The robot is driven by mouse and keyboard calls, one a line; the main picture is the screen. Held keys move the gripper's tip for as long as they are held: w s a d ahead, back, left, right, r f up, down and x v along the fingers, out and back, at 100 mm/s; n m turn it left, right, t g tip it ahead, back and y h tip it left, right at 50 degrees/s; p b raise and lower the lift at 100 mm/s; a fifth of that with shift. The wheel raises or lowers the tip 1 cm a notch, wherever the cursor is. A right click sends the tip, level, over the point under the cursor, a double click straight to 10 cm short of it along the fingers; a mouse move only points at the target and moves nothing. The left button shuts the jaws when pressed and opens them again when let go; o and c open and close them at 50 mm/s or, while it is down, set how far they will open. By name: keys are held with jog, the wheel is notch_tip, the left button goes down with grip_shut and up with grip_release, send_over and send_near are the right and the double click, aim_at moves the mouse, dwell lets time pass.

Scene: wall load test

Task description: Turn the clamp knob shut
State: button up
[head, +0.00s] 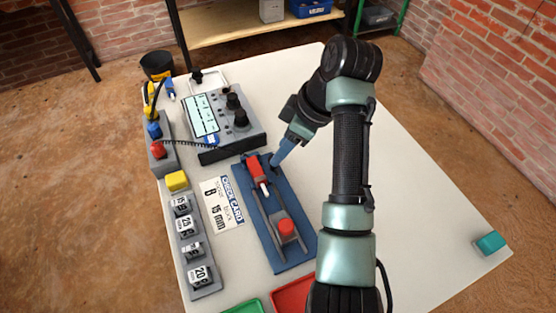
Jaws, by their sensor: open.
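A blue base plate (291,258) lies on the white table and carries a small fixture with grey rails. A round red knob (286,228) sits on a grey block at the near end of the fixture; it looks like the clamp knob. A red part with a white tip (257,170) lies at the far end. My gripper (274,163) is low beside the far right corner of the plate, apart from the red knob. It is open; one bluish finger shows, and the gap between the fingers is hard to see.
A grey meter box (235,120) with a screen and black knobs stands behind the plate. A check card (222,203) and a rack of labelled blocks (205,281) lie left. Red (290,295) and green (243,307) trays are in front. The table's right side is mostly clear, with a teal block (490,242).

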jog(key=shift+x, duration=1.45)
grip_shut()
